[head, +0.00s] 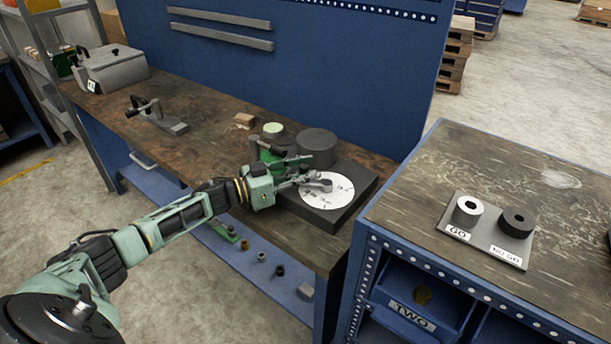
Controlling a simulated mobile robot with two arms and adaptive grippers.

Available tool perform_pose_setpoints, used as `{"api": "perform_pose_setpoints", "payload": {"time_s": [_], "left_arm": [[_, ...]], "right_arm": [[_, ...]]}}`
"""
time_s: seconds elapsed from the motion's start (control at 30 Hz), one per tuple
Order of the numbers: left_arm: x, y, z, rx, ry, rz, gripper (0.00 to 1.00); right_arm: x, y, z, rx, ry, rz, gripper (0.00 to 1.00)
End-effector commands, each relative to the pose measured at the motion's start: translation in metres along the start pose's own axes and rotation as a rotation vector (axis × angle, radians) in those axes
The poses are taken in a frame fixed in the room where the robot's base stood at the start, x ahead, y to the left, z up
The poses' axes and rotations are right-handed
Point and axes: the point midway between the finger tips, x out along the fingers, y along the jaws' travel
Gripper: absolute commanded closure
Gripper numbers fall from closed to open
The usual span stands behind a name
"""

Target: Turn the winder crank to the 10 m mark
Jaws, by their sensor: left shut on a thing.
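The winder is a dark block (350,205) on the wooden bench, with a white round dial (335,197) on its top face. The dial has dark marks near its rim, too small to read. A grey crank (322,185) lies over the dial. My left gripper (306,179) reaches in from the left and is shut on the crank at the dial's left side. The fingers hide the held part and part of the dial. My right gripper is not in view.
A dark drum (316,146), a cylinder with a pale green top (273,130) and a small wooden block (244,120) stand behind the gripper. A clamp (160,115) and grey case (112,70) are further left. A GO/NO GO gauge plate (490,232) lies on the right cabinet.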

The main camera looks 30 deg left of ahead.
Motion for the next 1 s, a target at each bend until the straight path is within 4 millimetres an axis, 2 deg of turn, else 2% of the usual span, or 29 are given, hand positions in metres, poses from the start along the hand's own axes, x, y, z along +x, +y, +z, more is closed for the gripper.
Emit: {"api": "perform_pose_setpoints", "payload": {"time_s": [0.23,0.27,0.5,0.83,1.0], "left_arm": [[-0.002,-0.004,-0.001,0.002,-0.002,-0.009,1.00],[-0.002,-0.004,-0.001,0.002,-0.002,-0.009,0.80],[-0.001,-0.002,0.000,0.001,-0.002,-0.006,0.61],[-0.003,-0.001,0.001,0.001,-0.002,-0.004,0.61],[-0.024,-0.001,0.002,0.001,-0.006,-0.004,0.61]], "right_arm": [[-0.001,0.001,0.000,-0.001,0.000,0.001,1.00],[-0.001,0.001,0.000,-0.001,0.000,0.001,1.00],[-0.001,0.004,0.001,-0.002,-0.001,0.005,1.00],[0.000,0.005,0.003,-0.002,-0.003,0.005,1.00],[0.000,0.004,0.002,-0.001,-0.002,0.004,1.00]]}}
